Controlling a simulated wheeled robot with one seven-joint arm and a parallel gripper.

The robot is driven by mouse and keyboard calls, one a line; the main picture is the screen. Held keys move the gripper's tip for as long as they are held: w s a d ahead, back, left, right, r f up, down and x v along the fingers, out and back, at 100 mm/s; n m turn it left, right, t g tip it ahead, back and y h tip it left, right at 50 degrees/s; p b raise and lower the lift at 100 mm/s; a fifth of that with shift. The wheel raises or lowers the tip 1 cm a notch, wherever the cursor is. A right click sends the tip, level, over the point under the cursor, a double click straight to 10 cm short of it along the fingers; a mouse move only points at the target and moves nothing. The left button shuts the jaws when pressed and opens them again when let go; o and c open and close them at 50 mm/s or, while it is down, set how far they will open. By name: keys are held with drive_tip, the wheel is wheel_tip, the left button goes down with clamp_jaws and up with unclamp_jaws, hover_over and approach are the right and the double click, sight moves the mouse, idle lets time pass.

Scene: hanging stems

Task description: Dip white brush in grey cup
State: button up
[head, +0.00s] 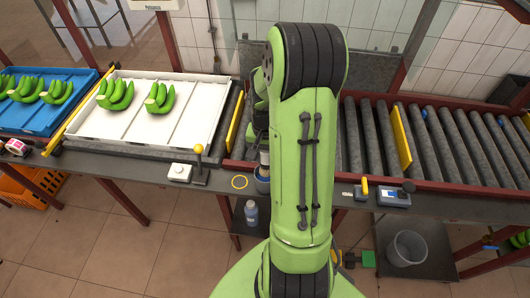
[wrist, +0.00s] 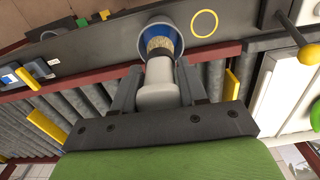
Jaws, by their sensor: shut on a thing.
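The white brush (wrist: 158,84) is between the two fingers of my gripper (wrist: 157,90), which is shut on its handle. Its tan bristles (wrist: 160,46) point at the cup and overlap the cup's mouth in the wrist view. The grey cup (wrist: 143,37) shows a blue inside around the bristles. In the head view the cup (head: 262,187) stands at the counter's front edge, partly hidden by my green arm. The brush (head: 264,160) is just above it there, roughly upright. I cannot tell how deep the bristles reach.
A yellow ring (head: 239,182) marks the counter left of the cup. A yellow-knobbed lever (head: 199,163) and a white button box (head: 180,172) stand further left. A white tray (head: 190,122) holds green bananas.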

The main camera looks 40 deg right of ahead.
sight(266, 168)
drive_tip(key=shift+f+b, duration=2.25)
drive_tip(key=shift+f, duration=0.9)
drive_tip(key=shift+a, duration=0.1)
drive_tip(key=shift+s+f, duration=0.1)
wheel_tip(266, 168, up, 12)
drive_tip(key=p, duration=0.9)
drive_tip(key=shift+f, duration=0.35)
